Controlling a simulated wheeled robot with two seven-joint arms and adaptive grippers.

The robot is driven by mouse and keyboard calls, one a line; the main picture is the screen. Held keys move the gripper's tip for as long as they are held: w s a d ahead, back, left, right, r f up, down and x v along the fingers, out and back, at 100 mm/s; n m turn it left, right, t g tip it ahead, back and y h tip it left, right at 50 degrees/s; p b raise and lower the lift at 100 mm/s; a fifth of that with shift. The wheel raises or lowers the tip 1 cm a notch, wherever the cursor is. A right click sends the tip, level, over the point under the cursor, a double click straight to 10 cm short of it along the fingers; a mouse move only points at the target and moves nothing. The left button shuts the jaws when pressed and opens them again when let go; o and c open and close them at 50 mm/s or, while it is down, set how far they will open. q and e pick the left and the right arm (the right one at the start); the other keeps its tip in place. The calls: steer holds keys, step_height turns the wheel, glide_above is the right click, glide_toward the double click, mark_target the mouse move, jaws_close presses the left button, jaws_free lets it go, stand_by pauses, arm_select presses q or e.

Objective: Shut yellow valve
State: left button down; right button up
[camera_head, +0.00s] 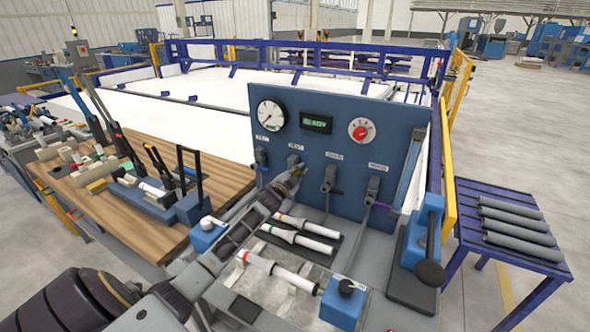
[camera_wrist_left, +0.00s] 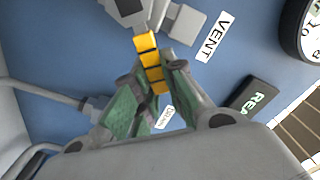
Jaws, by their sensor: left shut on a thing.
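The yellow valve handle (camera_wrist_left: 150,62) shows in the left wrist view as a ribbed yellow lever. It comes out of a grey valve body (camera_wrist_left: 128,10) beside the white VENT label (camera_wrist_left: 217,37). My left gripper (camera_wrist_left: 155,84) is shut on the yellow lever near its end, with a green-padded finger on each side. In the head view, my left gripper (camera_head: 292,182) is at the second valve from the left on the blue panel (camera_head: 320,100), and it hides the yellow lever there. My right gripper is not in view.
The panel carries a white gauge (camera_head: 270,114), a green display (camera_head: 316,123) and a red-centred dial (camera_head: 361,129). Neighbouring valves (camera_head: 329,178) hang close to the right. White tubes (camera_head: 300,239) lie on the bench below. A blue press (camera_head: 424,240) stands at the right.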

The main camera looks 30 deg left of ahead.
arm_select(q)
steer(key=shift+d+f+m+b, duration=0.3)
steer(key=shift+f+m+b, duration=0.4)
steer(key=shift+m, duration=0.65)
steer(key=shift+d+f+m+b, duration=0.25)
steer(key=shift+f+m+b, duration=0.2)
steer(key=shift+f+m, duration=0.7)
steer(key=shift+d+f+m+b, duration=0.3)
steer(key=shift+f+m+b, duration=0.3)
steer(key=shift+m, duration=1)
steer(key=c, duration=1.5)
jaws_free()
steer(key=shift+w, duration=0.1)
steer(key=shift+o, duration=0.2)
steer(key=shift+r, duration=0.1)
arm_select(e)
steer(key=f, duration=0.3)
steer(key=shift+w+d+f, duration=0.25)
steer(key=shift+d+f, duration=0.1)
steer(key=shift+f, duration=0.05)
